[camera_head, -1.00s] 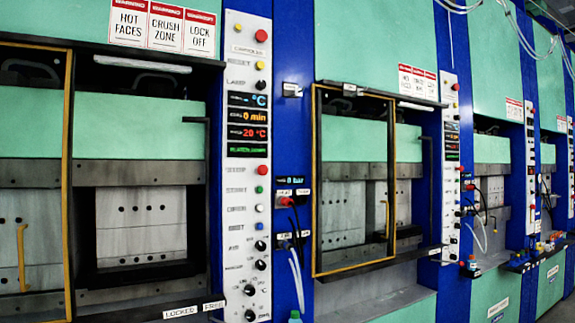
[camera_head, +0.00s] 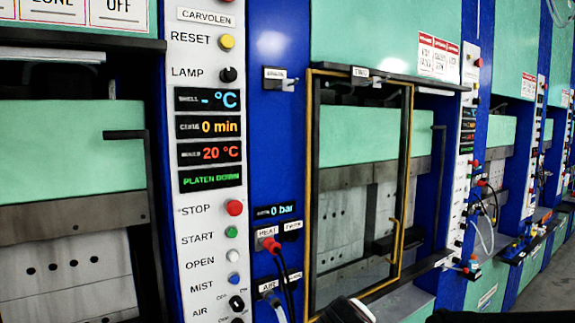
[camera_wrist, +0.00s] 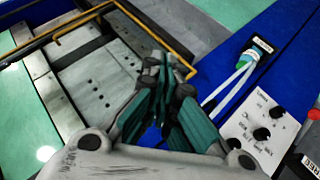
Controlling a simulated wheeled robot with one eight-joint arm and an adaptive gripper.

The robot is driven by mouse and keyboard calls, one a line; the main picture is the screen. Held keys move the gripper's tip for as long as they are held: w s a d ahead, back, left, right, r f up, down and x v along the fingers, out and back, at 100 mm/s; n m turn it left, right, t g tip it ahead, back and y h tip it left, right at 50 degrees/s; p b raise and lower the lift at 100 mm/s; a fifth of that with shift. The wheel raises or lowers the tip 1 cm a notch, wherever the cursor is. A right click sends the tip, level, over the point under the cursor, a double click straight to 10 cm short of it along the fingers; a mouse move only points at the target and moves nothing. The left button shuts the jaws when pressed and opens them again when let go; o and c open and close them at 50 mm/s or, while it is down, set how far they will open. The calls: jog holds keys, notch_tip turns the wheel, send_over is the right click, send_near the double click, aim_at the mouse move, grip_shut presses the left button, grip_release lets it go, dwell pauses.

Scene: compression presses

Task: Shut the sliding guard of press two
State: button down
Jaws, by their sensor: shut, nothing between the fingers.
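The sliding guard (camera_head: 309,200) of press two is a yellow-framed clear panel in the head view. It covers the left part of the press opening, and the right part stands uncovered. Its upright yellow handle (camera_head: 394,240) is low on its right side. A small label (camera_head: 360,72) above it seems to read "TWO". In the wrist view a bent yellow bar (camera_wrist: 150,29) of the guard runs just beyond my gripper (camera_wrist: 163,68). My gripper is shut and empty, with its tips close to that bar; I cannot tell whether they touch.
A control panel (camera_head: 208,160) with buttons and displays stands left of press two. A blue post (camera_head: 270,150) carries red and black plugs and hoses. More presses stand farther right.

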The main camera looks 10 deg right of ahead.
jog(key=w+a+r+n+t+h+p, duration=0.1)
jog(key=w+r+p, duration=0.3)
jog(key=r+p, duration=0.15)
jog(key=w+r+n+t+h+p, duration=0.1)
jog(key=w+r+n+p, duration=0.1)
jog(key=w+r+p, duration=0.35)
jog(key=w+a+r+n+t+p, duration=0.3)
jog(key=a+r+n+t+p, duration=0.25)
jog(key=a+r, duration=0.8)
jog(key=shift+g, duration=0.25)
jog(key=p+x, duration=0.1)
jog(key=x, duration=0.8)
jog(key=shift+w+f+p, duration=0.15)
jog(key=shift+w+p, duration=0.2)
jog(key=shift+w, duration=0.05)
jog(key=d, duration=0.1)
jog(key=w+d, duration=0.1)
jog(key=d, duration=0.1)
jog(key=shift+p, duration=0.4)
jog(key=shift+w+d+f, duration=0.1)
jog(key=shift+w+d, duration=0.15)
jog(key=shift+d, duration=0.1)
jog(key=shift+s, duration=0.1)
